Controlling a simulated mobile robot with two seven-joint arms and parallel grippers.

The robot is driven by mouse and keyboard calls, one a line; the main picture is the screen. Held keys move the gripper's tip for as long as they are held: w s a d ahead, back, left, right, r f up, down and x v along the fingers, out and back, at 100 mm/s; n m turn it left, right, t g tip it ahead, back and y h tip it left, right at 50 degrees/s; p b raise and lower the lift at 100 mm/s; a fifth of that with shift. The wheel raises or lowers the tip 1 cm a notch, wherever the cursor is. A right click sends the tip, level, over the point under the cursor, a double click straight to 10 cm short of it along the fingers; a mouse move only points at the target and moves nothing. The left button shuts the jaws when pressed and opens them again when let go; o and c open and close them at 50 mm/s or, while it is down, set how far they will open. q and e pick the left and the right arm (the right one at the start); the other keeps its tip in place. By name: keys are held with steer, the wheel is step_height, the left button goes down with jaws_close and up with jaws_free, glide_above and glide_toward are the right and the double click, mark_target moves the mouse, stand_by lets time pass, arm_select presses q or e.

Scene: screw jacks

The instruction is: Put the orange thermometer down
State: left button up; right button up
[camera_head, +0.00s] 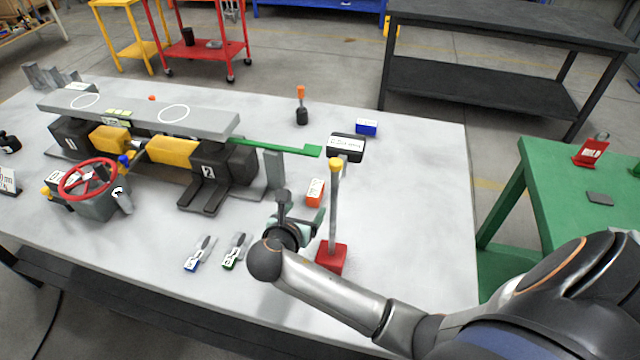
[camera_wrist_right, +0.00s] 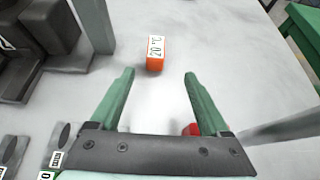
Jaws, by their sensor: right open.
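The orange thermometer (camera_head: 315,192) is a small orange block with a white label. It rests on the grey-white table (camera_head: 420,230), left of the pole of a red-based stand. In the right wrist view the thermometer (camera_wrist_right: 155,53) reads "20 °C" and lies just beyond the fingertips, apart from them. My right gripper (camera_wrist_right: 160,75) has its two green fingers spread, with nothing between them. In the head view the right gripper (camera_head: 305,218) is low over the table, partly hidden by its own wrist. My left gripper is not in view.
The red-based stand (camera_head: 331,258) with its upright pole is close to my right gripper. Two jacks under a grey beam (camera_head: 140,112) and a red handwheel (camera_head: 87,179) fill the left. A blue block (camera_head: 366,127) lies farther back. The table's right part is clear.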

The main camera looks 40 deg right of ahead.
mark_target(315, 191)
steer(key=x, duration=0.6)
steer(key=shift+w+d+b, duration=0.1)
steer(key=shift+w+b, duration=0.05)
steer(key=shift+b, duration=0.25)
steer(key=shift+w+b+x, duration=0.15)
steer(key=shift+b+x, duration=0.1)
steer(key=shift+x, duration=1.25)
steer(key=shift+w+b+x, duration=0.15)
steer(key=shift+b+x, duration=0.05)
steer(key=shift+x, duration=1.3)
steer(key=shift+r, duration=0.1)
jaws_close()
